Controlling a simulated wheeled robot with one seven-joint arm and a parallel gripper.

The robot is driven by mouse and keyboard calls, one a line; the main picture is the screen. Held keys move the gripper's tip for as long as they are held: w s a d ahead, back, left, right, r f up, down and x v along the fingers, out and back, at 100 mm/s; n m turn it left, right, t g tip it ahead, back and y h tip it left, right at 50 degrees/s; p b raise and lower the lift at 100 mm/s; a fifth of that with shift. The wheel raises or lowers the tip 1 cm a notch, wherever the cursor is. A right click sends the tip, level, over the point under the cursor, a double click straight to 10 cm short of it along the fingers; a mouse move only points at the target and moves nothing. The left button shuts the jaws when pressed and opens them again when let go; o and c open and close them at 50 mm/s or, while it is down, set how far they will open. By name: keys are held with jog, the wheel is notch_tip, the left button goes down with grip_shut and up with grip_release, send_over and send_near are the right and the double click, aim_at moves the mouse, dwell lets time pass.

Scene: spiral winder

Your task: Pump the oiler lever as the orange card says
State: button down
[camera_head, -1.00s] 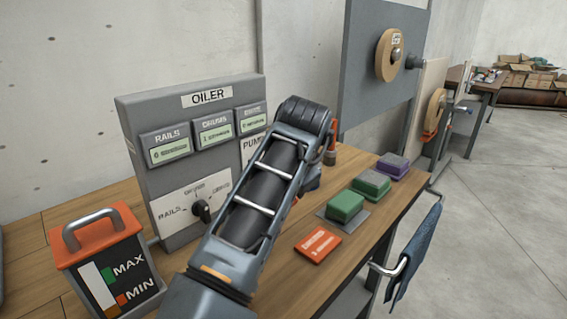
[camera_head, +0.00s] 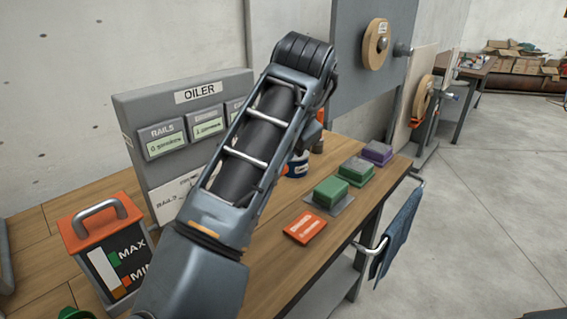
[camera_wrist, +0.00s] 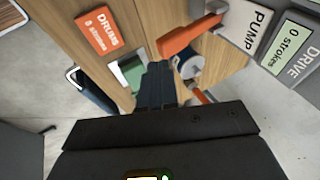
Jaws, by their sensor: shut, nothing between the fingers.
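The grey oiler (camera_head: 200,97) stands on the bench in the head view. Its left counter (camera_head: 166,143) appears to read 0 strokes and its middle counter (camera_head: 208,127) 1 stroke. The drive counter reads 0 strokes in the wrist view (camera_wrist: 297,42). My forearm hides the selector knob and the oiler's right side. The orange lever (camera_wrist: 188,37) shows in the wrist view beside the PUMP label (camera_wrist: 257,25). My gripper (camera_wrist: 160,70) is shut and empty, just below the lever in that picture; contact is unclear. The orange card (camera_wrist: 97,29) reads DRUMS; its stroke digit is blurred.
An orange-topped can (camera_head: 102,240) marked MAX and MIN stands at the front left. Green (camera_head: 330,190) and purple (camera_head: 376,152) blocks sit along the bench's right side. A blue cloth (camera_head: 398,235) hangs at the bench edge.

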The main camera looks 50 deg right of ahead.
jog(key=v, duration=0.3)
jog(key=shift+s+r, duration=0.2)
jog(key=shift+r, duration=0.05)
jog(key=shift+w, duration=0.1)
dwell(1.0)
